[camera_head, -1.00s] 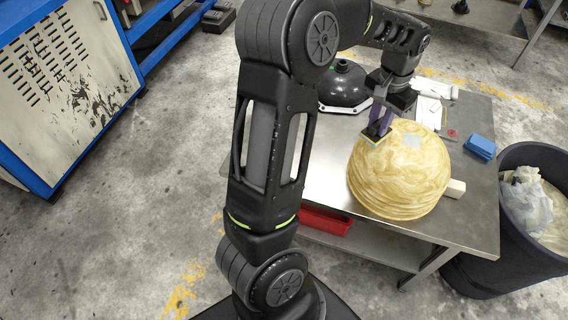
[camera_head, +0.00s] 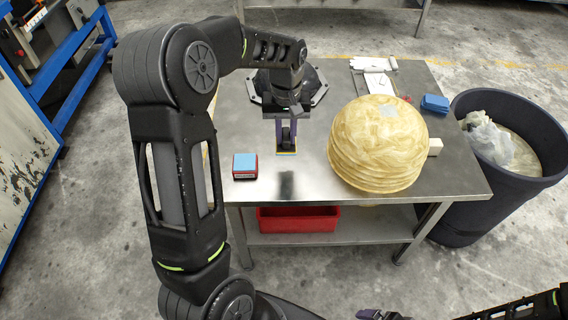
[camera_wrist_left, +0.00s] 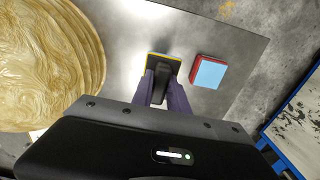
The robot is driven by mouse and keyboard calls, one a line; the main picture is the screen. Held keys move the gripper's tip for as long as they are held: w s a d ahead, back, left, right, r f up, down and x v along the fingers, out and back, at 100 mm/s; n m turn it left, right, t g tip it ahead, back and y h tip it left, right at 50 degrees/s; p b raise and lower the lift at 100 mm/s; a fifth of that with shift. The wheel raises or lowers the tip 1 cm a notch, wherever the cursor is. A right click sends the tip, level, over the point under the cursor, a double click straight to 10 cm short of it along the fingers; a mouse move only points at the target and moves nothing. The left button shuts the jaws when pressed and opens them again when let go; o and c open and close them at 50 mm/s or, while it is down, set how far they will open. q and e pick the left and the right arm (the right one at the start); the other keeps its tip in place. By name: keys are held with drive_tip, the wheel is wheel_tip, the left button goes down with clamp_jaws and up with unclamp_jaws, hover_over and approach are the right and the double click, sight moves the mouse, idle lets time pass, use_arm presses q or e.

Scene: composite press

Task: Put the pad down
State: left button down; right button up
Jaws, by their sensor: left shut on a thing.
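My left gripper (camera_head: 286,138) is shut on the pad (camera_head: 286,153), a small flat piece with a yellow edge and a dark grip on top. The gripper points down over the steel table, left of the yellow dome. A dark reflection shows on the table in front of the pad; I cannot tell whether its underside touches the top. In the left wrist view the pad (camera_wrist_left: 172,58) shows beyond the purple fingers (camera_wrist_left: 163,88). My right gripper (camera_head: 380,315) is only partly in view at the bottom edge, away from the table.
A red block with a blue top (camera_head: 244,166) stands just left of the pad. The ribbed yellow dome (camera_head: 378,145) stands on the steel table (camera_head: 450,185) to the right. Blue pieces (camera_head: 434,103) lie farther right. A dark bin (camera_head: 465,220) stands beside the table. The front-middle tabletop is clear.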

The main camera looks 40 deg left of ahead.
sight(286, 149)
use_arm(q)
wheel_tip(286, 149, down, 6)
drive_tip(key=shift+r, duration=0.25)
drive_tip(key=shift+f, duration=0.1)
drive_tip(key=shift+f, duration=1.75)
drive_tip(key=shift+f, duration=0.2)
drive_tip(key=c, duration=1.3)
unclamp_jaws()
drive_tip(key=shift+r, duration=0.1)
wheel_tip(286, 149, up, 12)
drive_tip(key=shift+r, duration=0.1)
